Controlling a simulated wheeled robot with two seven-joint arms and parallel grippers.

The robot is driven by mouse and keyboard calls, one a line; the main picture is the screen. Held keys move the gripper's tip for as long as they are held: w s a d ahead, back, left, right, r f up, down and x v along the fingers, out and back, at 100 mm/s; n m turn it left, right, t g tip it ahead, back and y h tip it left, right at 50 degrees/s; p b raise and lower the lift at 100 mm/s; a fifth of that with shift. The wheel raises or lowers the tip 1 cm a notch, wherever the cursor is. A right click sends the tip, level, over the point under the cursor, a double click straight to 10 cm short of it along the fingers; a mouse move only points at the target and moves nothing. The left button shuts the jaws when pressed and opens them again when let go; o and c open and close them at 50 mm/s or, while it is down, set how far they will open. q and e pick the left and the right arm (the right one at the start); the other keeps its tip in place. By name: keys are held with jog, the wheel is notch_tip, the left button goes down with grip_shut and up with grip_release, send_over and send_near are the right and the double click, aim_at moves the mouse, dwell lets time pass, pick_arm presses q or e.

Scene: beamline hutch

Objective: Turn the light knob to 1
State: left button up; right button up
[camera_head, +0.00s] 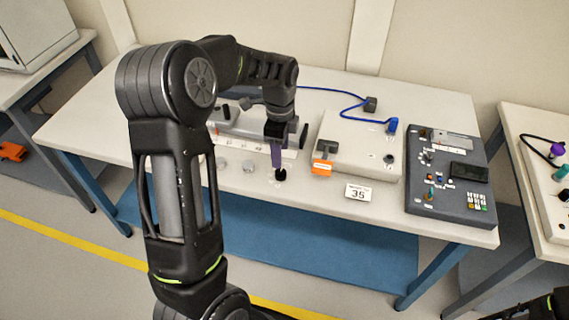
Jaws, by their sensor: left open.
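My left arm reaches over the middle table (440,101). Its gripper (278,168) points down near the table's front edge, over or beside a small black round part (281,175); I cannot tell if they touch. The gripper is open, with its jaws partly hidden by the wrist. A dark control panel (420,202) with small knobs, coloured buttons and a dark display stands at the right of the table. A black knob (389,159) sits on the pale box left of it. Labels are too small to read, so I cannot tell which knob is the light knob.
The pale box (345,130) carries a blue cable (335,91), a black handle and an orange tag (322,167). A card reading 35 (358,193) lies in front. Small grey round pieces (248,166) sit left of my gripper. Another table (520,125) stands at the right.

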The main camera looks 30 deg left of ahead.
aim_at(281, 172)
pick_arm(q)
jog(key=shift+f+p, duration=0.7)
jog(key=shift+f, duration=3.25)
jog(key=shift+c, duration=0.3)
grip_shut()
